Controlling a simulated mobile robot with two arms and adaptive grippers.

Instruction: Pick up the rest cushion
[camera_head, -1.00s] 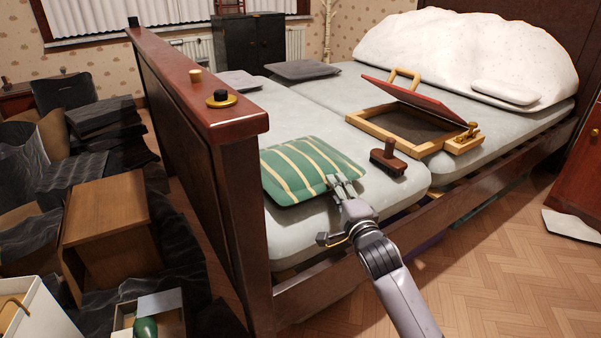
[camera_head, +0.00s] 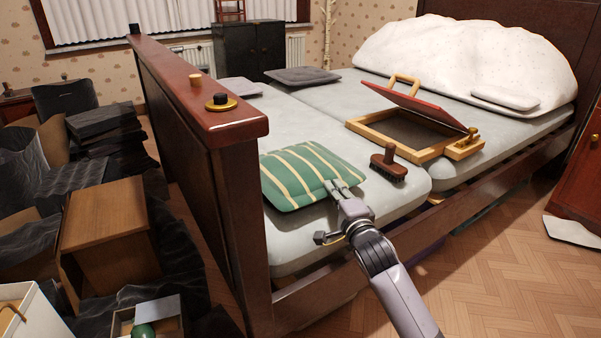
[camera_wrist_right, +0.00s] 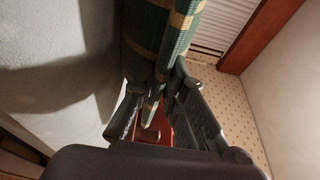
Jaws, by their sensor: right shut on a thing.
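The green cushion with cream stripes (camera_head: 305,172) is over the near left part of the bed. My right gripper (camera_head: 338,187) is shut on its near right edge. In the right wrist view, the cushion (camera_wrist_right: 160,45) runs between the two fingers (camera_wrist_right: 160,103). A dark shadow lies on the pale bed beside it there. I cannot tell whether the whole cushion is clear of the mattress. My left gripper is not in view.
On the bed (camera_head: 290,235) are a dark brush (camera_head: 388,165), an open wooden box (camera_head: 432,150) and grey cushions (camera_head: 302,75). The tall footboard (camera_head: 190,95) stands close left of the green cushion. Clutter fills the left floor; the right floor is mostly open.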

